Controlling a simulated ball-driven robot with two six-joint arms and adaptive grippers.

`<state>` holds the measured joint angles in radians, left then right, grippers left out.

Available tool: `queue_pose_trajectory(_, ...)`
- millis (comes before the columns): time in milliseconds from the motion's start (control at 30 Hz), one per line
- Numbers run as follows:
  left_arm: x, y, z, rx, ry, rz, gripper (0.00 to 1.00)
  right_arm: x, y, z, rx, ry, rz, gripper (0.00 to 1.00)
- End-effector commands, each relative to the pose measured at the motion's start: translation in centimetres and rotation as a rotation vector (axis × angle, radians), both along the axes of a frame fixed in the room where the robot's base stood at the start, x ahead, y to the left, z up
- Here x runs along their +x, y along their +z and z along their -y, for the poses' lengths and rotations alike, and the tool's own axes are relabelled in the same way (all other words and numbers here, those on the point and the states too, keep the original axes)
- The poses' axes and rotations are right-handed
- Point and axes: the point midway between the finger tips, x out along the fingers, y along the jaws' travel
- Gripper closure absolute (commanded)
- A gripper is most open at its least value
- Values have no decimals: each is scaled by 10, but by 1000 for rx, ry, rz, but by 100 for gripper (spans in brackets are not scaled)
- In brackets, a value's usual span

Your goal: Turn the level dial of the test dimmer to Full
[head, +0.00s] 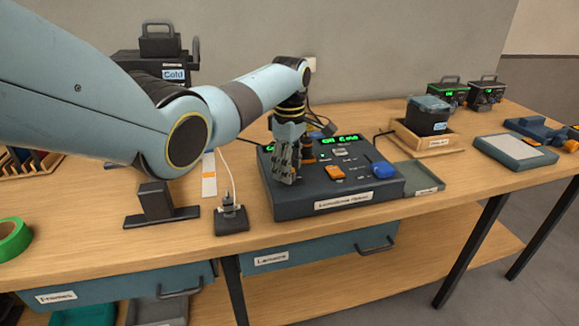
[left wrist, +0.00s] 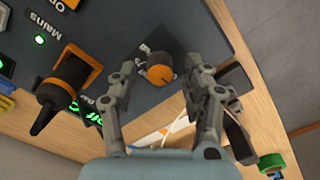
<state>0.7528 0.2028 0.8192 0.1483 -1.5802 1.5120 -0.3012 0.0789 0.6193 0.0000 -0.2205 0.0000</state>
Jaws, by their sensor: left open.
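A dark control panel (head: 375,200) with green displays stands on the bench in the head view. My left gripper (head: 287,180) points down over its left part and hides what is below. In the left wrist view, a round black dial with an orange top (left wrist: 160,72) sits on the panel (left wrist: 125,25). My left gripper (left wrist: 162,66) is open, with one finger on each side of this dial. I cannot tell whether the fingers touch it. The dial's scale is mostly hidden. My right gripper is not in view.
An orange-and-black lever (left wrist: 66,85) stands beside the dial. The panel also bears an orange button (head: 335,172) and a blue knob (head: 383,171). A small black stand with a cable (head: 231,218) is left of the panel. A shallow tray (head: 420,178) lies at its right.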

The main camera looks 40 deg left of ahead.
Motion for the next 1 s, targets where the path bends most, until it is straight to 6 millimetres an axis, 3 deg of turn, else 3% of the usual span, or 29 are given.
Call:
queue_pose_trajectory(267, 0, -2, 0, 0, -1, 1, 50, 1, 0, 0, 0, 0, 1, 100)
queue_pose_trajectory(667, 0, -1, 0, 0, -1, 1, 100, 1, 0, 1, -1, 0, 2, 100)
queue_pose_trajectory(1000, 0, -1, 0, 1, -43, 0, 100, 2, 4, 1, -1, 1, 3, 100)
